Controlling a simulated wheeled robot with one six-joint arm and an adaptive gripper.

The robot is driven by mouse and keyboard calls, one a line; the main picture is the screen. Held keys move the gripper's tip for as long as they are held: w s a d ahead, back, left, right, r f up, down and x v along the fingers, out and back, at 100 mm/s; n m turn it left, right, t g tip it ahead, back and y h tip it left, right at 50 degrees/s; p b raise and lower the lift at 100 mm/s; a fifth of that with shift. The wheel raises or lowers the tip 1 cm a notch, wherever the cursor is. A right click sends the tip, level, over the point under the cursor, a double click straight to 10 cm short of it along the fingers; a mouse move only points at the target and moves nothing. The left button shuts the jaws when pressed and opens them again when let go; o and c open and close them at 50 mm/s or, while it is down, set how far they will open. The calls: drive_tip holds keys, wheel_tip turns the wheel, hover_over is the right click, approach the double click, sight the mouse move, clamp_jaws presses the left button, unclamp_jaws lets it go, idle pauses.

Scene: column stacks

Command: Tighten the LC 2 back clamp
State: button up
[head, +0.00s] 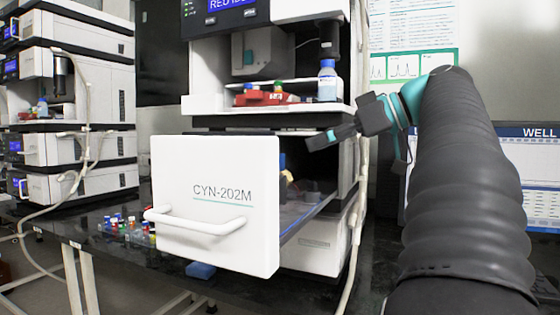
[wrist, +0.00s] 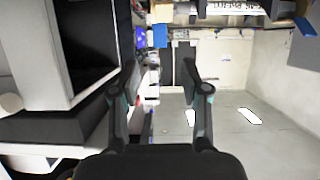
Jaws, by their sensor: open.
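In the head view, a white drawer (head: 215,170) marked CYN-202M is pulled out of the near instrument stack. A small brownish part (head: 287,176) shows inside it behind the front panel; I cannot tell whether it is a clamp. No back clamp can be made out, and no LC 2 label is readable. My gripper (head: 322,139) is beside the stack, in front of the opening above the drawer's right side. In the wrist view, my gripper (wrist: 159,72) has its two fingers apart, with nothing visible between them.
A blue-capped bottle (head: 327,83) and a red rack (head: 264,98) sit on the shelf above. Colored vials (head: 128,228) and a blue block (head: 200,270) are on the dark bench. Another stack (head: 75,100) stands left.

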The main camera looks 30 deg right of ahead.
sight(283, 157)
drive_tip(key=x, duration=0.9)
drive_tip(key=shift+a+f+b, duration=0.1)
drive_tip(key=shift+f+b, duration=0.05)
drive_tip(key=shift+b, duration=0.2)
clamp_jaws()
